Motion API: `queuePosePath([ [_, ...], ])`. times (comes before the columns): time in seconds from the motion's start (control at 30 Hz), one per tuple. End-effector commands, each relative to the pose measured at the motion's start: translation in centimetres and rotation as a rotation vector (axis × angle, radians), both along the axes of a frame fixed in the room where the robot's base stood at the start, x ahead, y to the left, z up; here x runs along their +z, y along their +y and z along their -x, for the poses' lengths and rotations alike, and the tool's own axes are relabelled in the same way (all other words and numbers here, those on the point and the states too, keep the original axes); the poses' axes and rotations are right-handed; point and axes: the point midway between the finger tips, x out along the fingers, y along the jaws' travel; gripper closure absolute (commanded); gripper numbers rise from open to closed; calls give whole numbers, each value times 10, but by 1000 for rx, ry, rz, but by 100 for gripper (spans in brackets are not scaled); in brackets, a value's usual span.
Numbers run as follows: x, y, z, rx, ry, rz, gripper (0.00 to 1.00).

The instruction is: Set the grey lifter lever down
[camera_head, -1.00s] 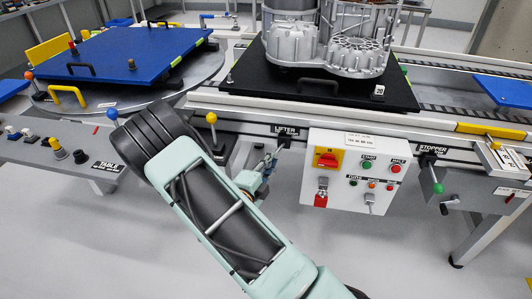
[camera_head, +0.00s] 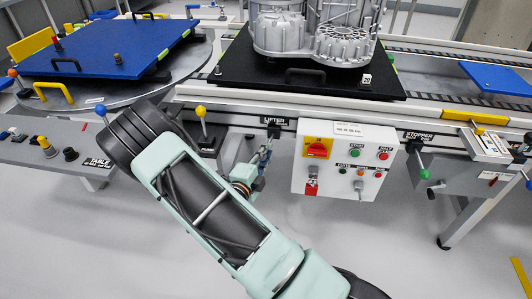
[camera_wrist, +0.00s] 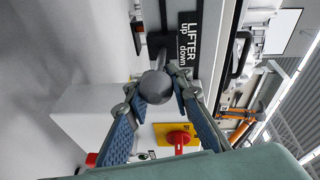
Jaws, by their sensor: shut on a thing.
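The grey lifter lever ends in a round grey knob (camera_wrist: 155,88), seen end-on in the wrist view. My gripper (camera_wrist: 154,79) is shut on this knob, with one blue-padded finger on each side. The lever's shaft is mostly hidden behind the knob. The black LIFTER label (camera_wrist: 188,45), with "up" and "down", is beside it. In the head view my gripper (camera_head: 266,150) is small, just below the LIFTER label (camera_head: 274,121), and the lever's exact tilt cannot be told there.
A white control box (camera_head: 342,160) with a red-and-yellow switch stands right of my gripper. A yellow-knobbed lever (camera_head: 202,122) is to the left. The grey housing (camera_head: 315,35) sits on a black pallet (camera_head: 240,70) above. A green-knobbed stopper lever (camera_head: 424,174) is further right.

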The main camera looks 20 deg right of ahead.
Motion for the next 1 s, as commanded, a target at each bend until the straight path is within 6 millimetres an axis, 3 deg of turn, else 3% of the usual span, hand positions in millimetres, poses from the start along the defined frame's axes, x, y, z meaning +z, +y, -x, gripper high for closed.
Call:
queuePosePath([
  [0.03, -1, -8, 2, -16, 4, 2, 100],
  [0.6, 0, -8, 2, -15, 2, 2, 100],
  [0.63, 0, -8, 2, -15, 1, 3, 80],
  [0.8, 0, -5, 1, -10, 1, 2, 61],
  [1.0, 0, -3, 0, -5, 0, 1, 61],
])
